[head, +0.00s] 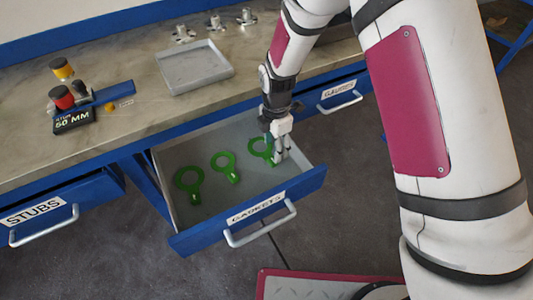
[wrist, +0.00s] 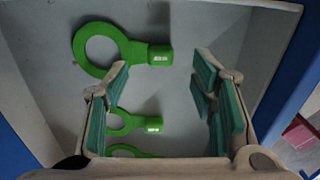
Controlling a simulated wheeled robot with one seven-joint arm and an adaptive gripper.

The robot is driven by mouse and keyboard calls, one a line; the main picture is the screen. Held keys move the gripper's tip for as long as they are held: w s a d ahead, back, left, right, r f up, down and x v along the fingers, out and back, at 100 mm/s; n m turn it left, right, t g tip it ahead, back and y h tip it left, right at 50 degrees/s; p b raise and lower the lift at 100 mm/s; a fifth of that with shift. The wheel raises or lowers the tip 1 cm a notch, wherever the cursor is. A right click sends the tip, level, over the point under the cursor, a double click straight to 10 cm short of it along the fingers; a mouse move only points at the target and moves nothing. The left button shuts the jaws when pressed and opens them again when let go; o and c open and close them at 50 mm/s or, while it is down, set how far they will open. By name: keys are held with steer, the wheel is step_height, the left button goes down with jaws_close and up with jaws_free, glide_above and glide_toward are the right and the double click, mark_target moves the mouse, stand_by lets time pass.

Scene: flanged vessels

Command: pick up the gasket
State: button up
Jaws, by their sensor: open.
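Three flat green ring gaskets, each with a short labelled tab, lie in the open grey drawer (head: 233,196): a left one (head: 188,180), a middle one (head: 225,166) and a right one (head: 262,150). My gripper (head: 281,158) points down into the drawer at the right gasket and partly hides its tab. In the wrist view the right gasket (wrist: 93,62) lies at the top, its tab just beyond my open, empty fingers (wrist: 162,78). The middle gasket (wrist: 122,122) and the left one (wrist: 125,148) show lower, partly hidden by my gripper.
The drawer's blue front (head: 190,239) is labelled GASKETS and has a bar handle. Its right wall is close to my gripper. The worktop (head: 125,140) above holds a grey tray (head: 195,67), metal flanged parts (head: 183,34), and red and yellow capped pieces. The STUBS drawer (head: 50,212) is at left.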

mark_target(264, 150)
steer(key=f, duration=0.5)
steer(key=shift+s+a+f, duration=0.15)
steer(key=shift+a+f, duration=0.05)
steer(key=shift+f, duration=0.1)
jaws_close()
